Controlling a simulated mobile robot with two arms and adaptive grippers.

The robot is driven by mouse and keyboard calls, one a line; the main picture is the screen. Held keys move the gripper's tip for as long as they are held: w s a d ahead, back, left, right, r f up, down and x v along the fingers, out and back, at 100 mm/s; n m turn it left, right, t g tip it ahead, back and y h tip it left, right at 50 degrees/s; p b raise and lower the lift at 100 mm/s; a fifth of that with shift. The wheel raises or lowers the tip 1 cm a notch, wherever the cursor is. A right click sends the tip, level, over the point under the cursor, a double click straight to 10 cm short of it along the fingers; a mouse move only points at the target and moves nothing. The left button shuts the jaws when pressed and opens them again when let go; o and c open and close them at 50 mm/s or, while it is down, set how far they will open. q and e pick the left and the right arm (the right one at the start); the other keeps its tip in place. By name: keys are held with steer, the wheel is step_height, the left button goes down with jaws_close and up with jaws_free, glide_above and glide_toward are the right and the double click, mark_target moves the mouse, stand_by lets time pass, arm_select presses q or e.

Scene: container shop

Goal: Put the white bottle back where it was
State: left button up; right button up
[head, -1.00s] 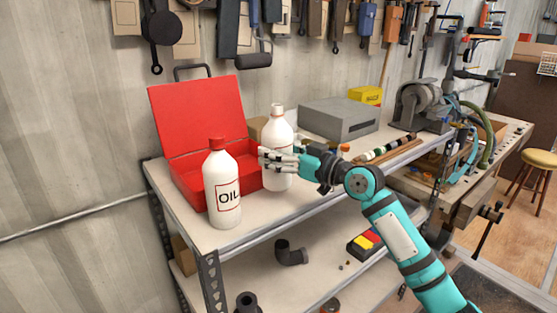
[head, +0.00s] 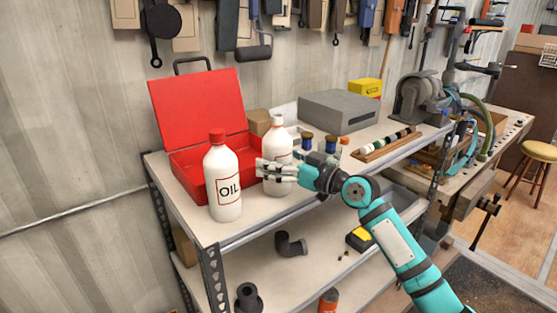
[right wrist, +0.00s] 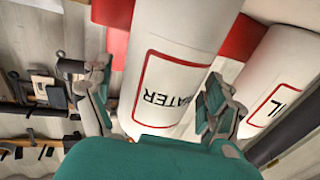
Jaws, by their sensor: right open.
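The white bottle (head: 278,142) with a white cap stands upright, apparently on the top shelf, right of the oil bottle and in front of the red toolbox. Its label reads WATER in the right wrist view (right wrist: 165,90). My right gripper (head: 275,171) is at the bottle's lower half and hides part of it. In the right wrist view my right gripper (right wrist: 158,80) is open, with its fingers on either side of the bottle. The bottle's base is partly hidden. My left gripper is not in view.
A white oil bottle (head: 222,178) with a red cap stands close by on the left. The open red toolbox (head: 200,110) is behind. A grey box (head: 338,110), small jars (head: 331,145) and a wooden rack (head: 388,145) are to the right. Bare shelf (head: 250,222) lies in front.

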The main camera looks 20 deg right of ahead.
steer(key=shift+r, duration=0.2)
steer(key=b+v, duration=0.4)
steer(key=v, duration=0.8)
steer(key=shift+b, duration=0.35)
